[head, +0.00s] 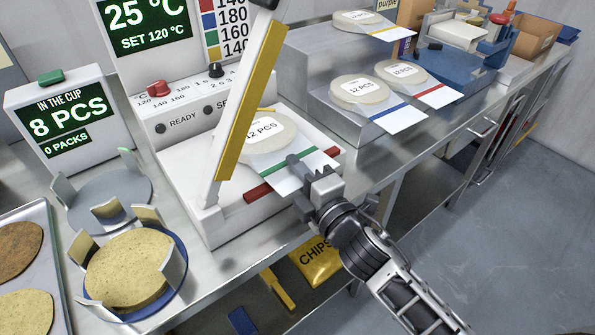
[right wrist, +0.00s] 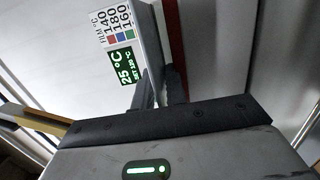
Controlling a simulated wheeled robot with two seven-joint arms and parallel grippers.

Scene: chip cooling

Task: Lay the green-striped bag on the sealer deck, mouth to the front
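The green-striped bag (head: 268,138), a clear pouch with a "12 PCS" label, lies on the white sealer deck (head: 222,218). Its green stripe (head: 310,160) runs along the deck's front, beside the red bar (head: 258,193). Its white mouth end (head: 287,182) points to the front, toward my right gripper. My right gripper (head: 303,183) is at that mouth end, with its fingers at the white flap. Whether they pinch it cannot be told. In the right wrist view the fingertips (right wrist: 172,86) show close together near a red strip; the bag is not clear there. My left gripper is not in view.
The sealer's raised arm (head: 245,110) leans over the deck. Bags with blue (head: 362,92), red (head: 403,74) and yellow (head: 360,20) stripes lie on the steps behind. A cup of chips (head: 130,268) and a tray (head: 52,250) stand at the left.

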